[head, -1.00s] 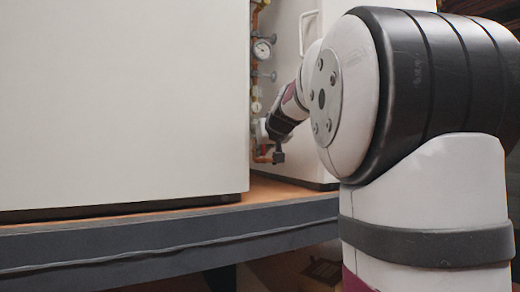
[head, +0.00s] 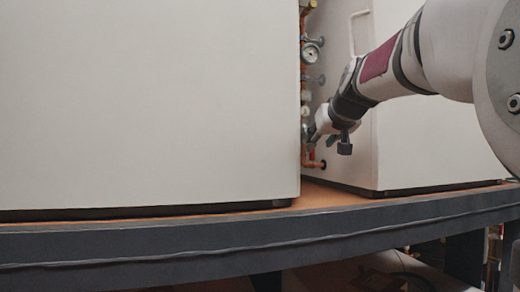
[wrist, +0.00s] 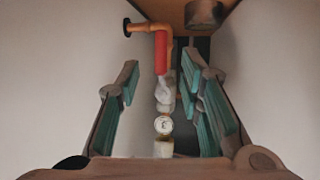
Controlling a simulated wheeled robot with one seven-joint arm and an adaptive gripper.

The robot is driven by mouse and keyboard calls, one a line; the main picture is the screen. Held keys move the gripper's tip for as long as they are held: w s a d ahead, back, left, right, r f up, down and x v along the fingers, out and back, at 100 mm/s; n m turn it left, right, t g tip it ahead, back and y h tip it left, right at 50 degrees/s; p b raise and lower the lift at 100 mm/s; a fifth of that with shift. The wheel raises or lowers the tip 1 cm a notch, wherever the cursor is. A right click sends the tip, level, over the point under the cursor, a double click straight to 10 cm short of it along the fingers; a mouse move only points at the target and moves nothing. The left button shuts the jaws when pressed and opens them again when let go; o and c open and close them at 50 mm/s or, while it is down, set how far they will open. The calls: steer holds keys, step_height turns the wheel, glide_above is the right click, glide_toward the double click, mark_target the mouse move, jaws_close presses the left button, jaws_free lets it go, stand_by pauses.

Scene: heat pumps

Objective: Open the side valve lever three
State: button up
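A red lever handle (wrist: 161,52) hangs on the copper pipe elbow at the top middle of the wrist view. A small red spot at the low end of the pipework (head: 312,154) in the head view looks like the same lever. My gripper (wrist: 160,88) is open, with its teal-padded fingers left and right of the pipe line and nothing held between them. In the head view my gripper (head: 314,132) reaches into the gap beside the pipework, just above the red spot. Whether a finger touches the pipework cannot be told.
White heat pump cabinets stand left (head: 150,100) and right (head: 430,140) of the narrow gap. A round gauge (head: 311,52) sits higher on the pipes; a gauge (wrist: 163,125) also shows between my fingers. The cabinets stand on a dark-edged shelf (head: 250,240).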

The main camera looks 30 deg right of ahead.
steer(key=v, duration=0.3)
steer(key=shift+s+a+r, duration=0.1)
steer(key=shift+s, duration=0.15)
steer(key=c, duration=0.3)
steer(key=shift+c, duration=0.2)
steer(key=shift+a, duration=0.15)
steer(key=s+a+b, duration=0.1)
steer(key=s+a, duration=0.2)
steer(key=s, duration=0.5)
steer(key=s+a+b, duration=0.1)
steer(key=s+a, duration=0.1)
steer(key=s, duration=0.5)
steer(key=shift+s+a, duration=0.35)
steer(key=shift+a, duration=0.05)
